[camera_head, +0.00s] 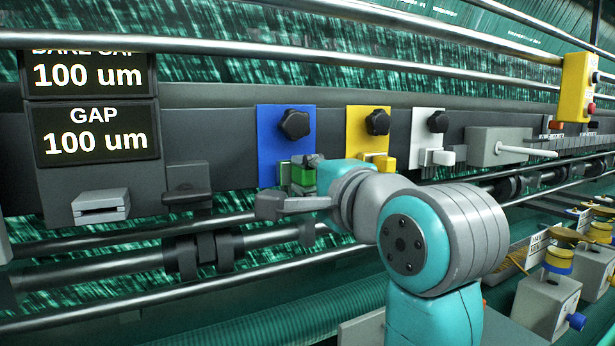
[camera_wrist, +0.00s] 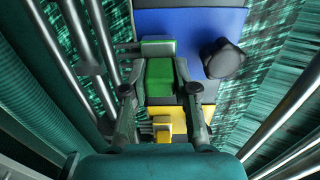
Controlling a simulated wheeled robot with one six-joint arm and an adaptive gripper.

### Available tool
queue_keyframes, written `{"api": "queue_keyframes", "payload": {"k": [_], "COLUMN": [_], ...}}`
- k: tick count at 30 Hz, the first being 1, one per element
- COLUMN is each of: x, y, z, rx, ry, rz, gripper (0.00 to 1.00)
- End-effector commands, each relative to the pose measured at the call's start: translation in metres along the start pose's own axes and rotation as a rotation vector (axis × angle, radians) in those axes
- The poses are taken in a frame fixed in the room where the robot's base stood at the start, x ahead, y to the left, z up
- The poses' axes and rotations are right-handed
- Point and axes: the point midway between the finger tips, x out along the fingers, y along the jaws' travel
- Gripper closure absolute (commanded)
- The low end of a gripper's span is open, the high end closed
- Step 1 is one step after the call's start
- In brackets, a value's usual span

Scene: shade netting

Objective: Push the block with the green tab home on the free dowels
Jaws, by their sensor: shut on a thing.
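The green tab (camera_head: 303,176) shows at my gripper (camera_head: 300,184), in front of the lower part of the blue plate (camera_head: 270,125). In the wrist view my gripper (camera_wrist: 160,82) is shut on the green tab (camera_wrist: 158,76), one finger on each side. A grey-green block part (camera_wrist: 157,47) shows just beyond the tab, beside the blue plate (camera_wrist: 190,22). The fingers and tab hide much of the block in the head view. I cannot make out the free dowels, nor whether the block touches the plate.
A black knob (camera_head: 295,124) stands out from the blue plate, close to the gripper. To the right are a yellow plate (camera_head: 356,118) with a yellow tab (camera_head: 387,163) and a white plate (camera_head: 424,122). Metal rails run above and below. A grey box (camera_head: 498,146) with a handle sits farther right.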

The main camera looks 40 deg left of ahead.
Motion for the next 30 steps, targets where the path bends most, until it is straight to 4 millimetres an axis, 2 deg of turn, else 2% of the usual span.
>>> {"api": "queue_keyframes", "payload": {"k": [25,26,29,30], "x": [0.0106,0.0107,0.0105,0.0105], "y": [0.0001,0.0001,0.0002,0.0002], "z": [0.0002,0.0002,0.0002,0.0002], "rx": [0.0,0.0,0.0,0.0], "ry": [-0.001,-0.001,0.0,0.0], "rz": [0.0,0.0,0.0,0.0], "gripper": [1.0,0.7,0.44,0.43]}}
